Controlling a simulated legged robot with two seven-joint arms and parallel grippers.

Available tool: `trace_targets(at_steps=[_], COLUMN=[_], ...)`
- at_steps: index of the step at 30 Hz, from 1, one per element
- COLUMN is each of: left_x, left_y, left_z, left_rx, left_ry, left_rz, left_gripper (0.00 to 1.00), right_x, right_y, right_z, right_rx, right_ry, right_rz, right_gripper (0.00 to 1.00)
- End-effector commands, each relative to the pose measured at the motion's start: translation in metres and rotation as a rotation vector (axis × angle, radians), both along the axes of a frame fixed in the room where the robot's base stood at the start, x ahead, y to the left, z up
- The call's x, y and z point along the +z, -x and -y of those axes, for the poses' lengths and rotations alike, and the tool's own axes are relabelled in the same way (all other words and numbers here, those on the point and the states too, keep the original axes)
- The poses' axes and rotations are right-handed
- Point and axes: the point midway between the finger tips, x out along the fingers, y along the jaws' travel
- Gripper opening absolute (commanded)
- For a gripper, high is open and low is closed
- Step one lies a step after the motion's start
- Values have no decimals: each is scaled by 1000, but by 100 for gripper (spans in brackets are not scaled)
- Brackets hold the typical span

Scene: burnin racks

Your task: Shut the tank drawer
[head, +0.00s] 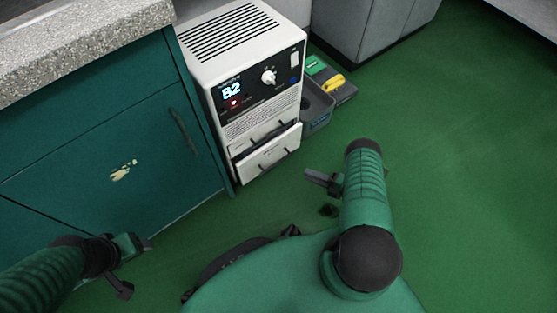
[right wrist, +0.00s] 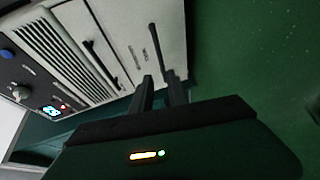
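The tank drawer (head: 270,158) is the white lower front of a white machine (head: 242,70) with a lit "52" display. It stands slightly out from the body, with a dark gap along its top. In the right wrist view the machine's white front (right wrist: 125,35) shows sideways with two dark bar handles. My right gripper (head: 322,180) is in front and to the right of the drawer, apart from it in the head view. Its two fingers (right wrist: 160,90) show a gap with nothing between them. My left gripper (head: 134,265) is open and empty, low before the green cabinet.
A green cabinet (head: 90,150) with a speckled countertop (head: 70,40) stands left of the machine. A grey bin (head: 318,108) and a case with green and yellow items (head: 330,78) sit on the floor to its right. Green floor (head: 460,150) is clear at right.

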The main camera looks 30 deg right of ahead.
Motion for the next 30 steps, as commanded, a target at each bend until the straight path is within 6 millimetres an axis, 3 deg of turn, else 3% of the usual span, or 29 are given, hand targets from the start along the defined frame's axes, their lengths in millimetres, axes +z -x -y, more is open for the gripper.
trace_targets(at_steps=[3,15,21,28,30], left_x=[-19,-67,-74,-73,-73], left_y=[0,0,0,0,0], left_z=[0,0,0,0,0], left_rx=[0,-1,-1,-1,-1], left_ry=[0,0,0,0,0], left_rz=[0,-1,-1,0,0], left_gripper=[69,69,69,69,69], right_x=[-12,-30,-30,-28,-29], right_y=[-27,-113,-131,-132,-131], right_z=[-14,-58,-67,-67,-67], right_rx=[3,0,-2,-3,-3], right_ry=[-2,-2,-4,-4,-4], right_rz=[1,0,-2,-2,-2], right_gripper=[20,20,20,20,13])
